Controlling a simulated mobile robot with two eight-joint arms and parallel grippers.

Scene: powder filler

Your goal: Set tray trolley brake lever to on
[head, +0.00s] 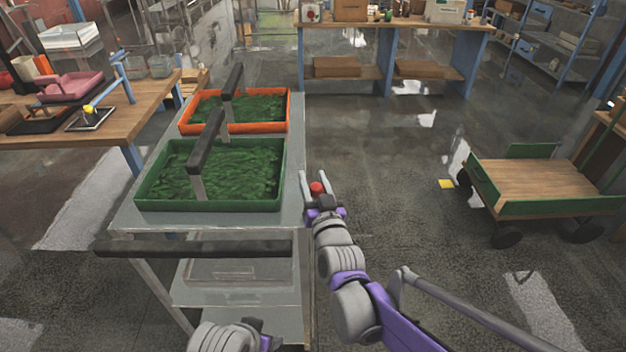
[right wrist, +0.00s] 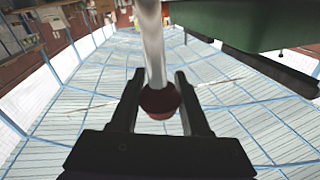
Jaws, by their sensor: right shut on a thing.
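The grey tray trolley (head: 293,215) stands left of centre in the head view. It carries a green-rimmed tray (head: 210,205) in front and an orange-rimmed tray (head: 232,127) behind. The brake lever's red knob (head: 316,187) is at the trolley's right side. My right gripper (head: 316,177) is shut on this knob, its fingers on either side. In the right wrist view the dark red knob (right wrist: 160,103) sits between the fingers, at the end of a pale metal rod (right wrist: 153,45). The lever's mount is hidden. My left gripper is out of view; a bit of my left arm shows at the bottom.
A black push handle (head: 195,248) spans the trolley's near end. A wooden workbench (head: 130,110) stands to the left. A flat cart with green sides (head: 540,185) stands to the right.

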